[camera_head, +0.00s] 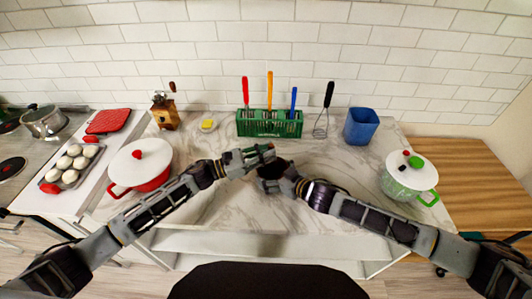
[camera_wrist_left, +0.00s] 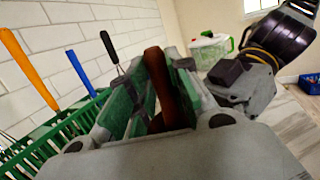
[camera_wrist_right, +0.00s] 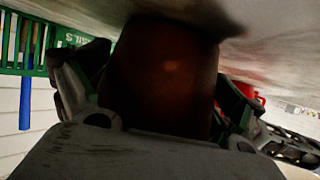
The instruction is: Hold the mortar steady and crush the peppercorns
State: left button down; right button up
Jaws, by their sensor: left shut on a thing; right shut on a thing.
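My left gripper (camera_head: 262,154) is shut on the brown pestle (camera_wrist_left: 158,82), which stands tilted between its green finger pads in the left wrist view. My right gripper (camera_head: 274,180) is shut on the dark brown mortar (camera_wrist_right: 165,75), whose body fills the space between the fingers in the right wrist view. In the head view the mortar (camera_head: 276,167) is a small dark shape on the marble counter, mostly covered by the grippers. The left gripper is just above and behind it. I cannot tell whether the pestle touches the mortar's inside. No peppercorns are visible.
A green utensil rack (camera_head: 269,125) stands behind the grippers, with a whisk (camera_head: 322,118) and a blue cup (camera_head: 360,126) to its right. A red pot (camera_head: 142,165) is at left, a green pot (camera_head: 408,176) at right. The marble counter (camera_head: 335,160) has bare room between them.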

pick_arm(q)
jog(key=shift+f, duration=1.25)
pick_arm(e)
jog(key=shift+r, duration=0.1)
pick_arm(q)
jog(key=shift+r, duration=0.1)
jog(key=shift+r, duration=1.05)
jog(key=shift+r, duration=0.1)
notch_tip(320, 180, up, 6)
jog(key=shift+r, duration=0.2)
dwell(0.5)
dwell(0.3)
pick_arm(e)
jog(key=o, duration=0.7)
jog(key=shift+o, duration=0.2)
jog(key=shift+d, duration=0.1)
